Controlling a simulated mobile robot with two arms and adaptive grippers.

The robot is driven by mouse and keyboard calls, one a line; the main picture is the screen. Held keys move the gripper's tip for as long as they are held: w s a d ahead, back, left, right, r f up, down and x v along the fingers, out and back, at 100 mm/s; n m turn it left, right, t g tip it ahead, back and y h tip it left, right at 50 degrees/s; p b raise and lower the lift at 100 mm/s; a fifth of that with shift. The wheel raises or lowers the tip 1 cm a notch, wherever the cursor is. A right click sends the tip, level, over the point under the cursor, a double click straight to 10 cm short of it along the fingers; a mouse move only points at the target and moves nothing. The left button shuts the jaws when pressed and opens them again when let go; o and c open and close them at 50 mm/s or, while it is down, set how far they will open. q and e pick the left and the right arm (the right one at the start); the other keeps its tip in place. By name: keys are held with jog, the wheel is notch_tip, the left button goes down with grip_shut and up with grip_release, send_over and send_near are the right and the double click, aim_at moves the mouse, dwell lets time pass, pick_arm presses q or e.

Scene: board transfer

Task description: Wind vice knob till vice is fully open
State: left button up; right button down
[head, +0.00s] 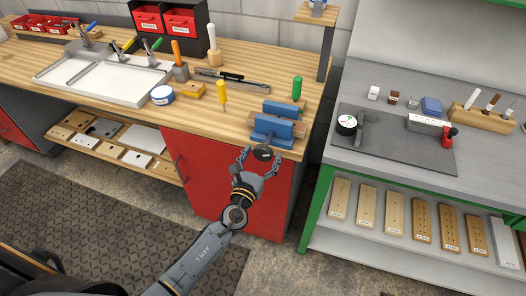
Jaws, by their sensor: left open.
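The blue vice (273,128) sits at the front right corner of the wooden workbench. Its front jaw and its rear jaw stand apart, with wood-coloured surface showing between them. The round dark vice knob (263,154) sticks out in front of the bench edge. My left gripper (260,155) is open, with one finger to the left of the knob and one to the right. I cannot tell whether the fingers touch the knob. My right gripper is not in view.
A yellow-handled tool (222,93) and a green-handled tool (297,88) stand near the vice. The red cabinet door (214,176) is below the bench edge. A grey bench (457,75) with a green frame stands across a gap to the right.

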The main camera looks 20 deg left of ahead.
pick_arm(q)
jog(key=shift+w, duration=0.55)
jog(key=c, duration=1.2)
jog(key=shift+n, duration=0.3)
